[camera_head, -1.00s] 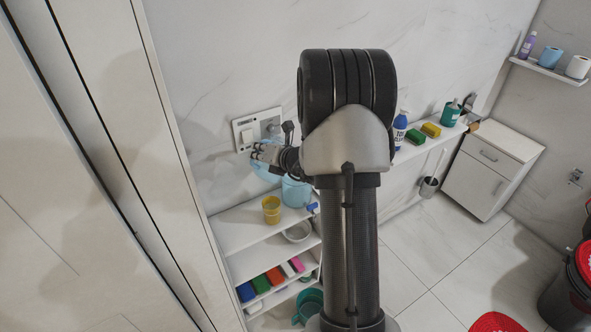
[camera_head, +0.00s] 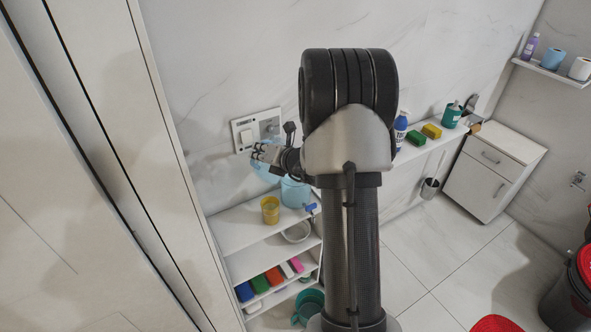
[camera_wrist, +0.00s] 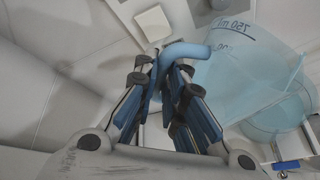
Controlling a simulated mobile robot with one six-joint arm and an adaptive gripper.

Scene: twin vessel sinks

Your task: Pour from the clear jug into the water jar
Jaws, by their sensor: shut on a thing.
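The clear jug is a see-through, pale-blue vessel with volume marks and a blue handle. It fills the upper right of the wrist view (camera_wrist: 240,65), and a small part shows below my gripper in the head view (camera_head: 259,168). My gripper (camera_head: 262,153) is shut on the jug's handle (camera_wrist: 183,50); its fingers (camera_wrist: 172,95) also show in the wrist view. The water jar (camera_head: 293,193) is light blue with a blue tap (camera_head: 311,207) and stands on the shelf top below and right of my gripper. My arm hides part of it. I cannot tell the jug's water level.
A yellow cup (camera_head: 270,209) stands left of the jar on the white shelf unit (camera_head: 233,238). A bowl (camera_head: 297,232) and colored sponges (camera_head: 273,276) sit on lower shelves. A wall switch plate (camera_head: 246,138) is just behind my gripper. A tall cabinet (camera_head: 85,180) is on the left.

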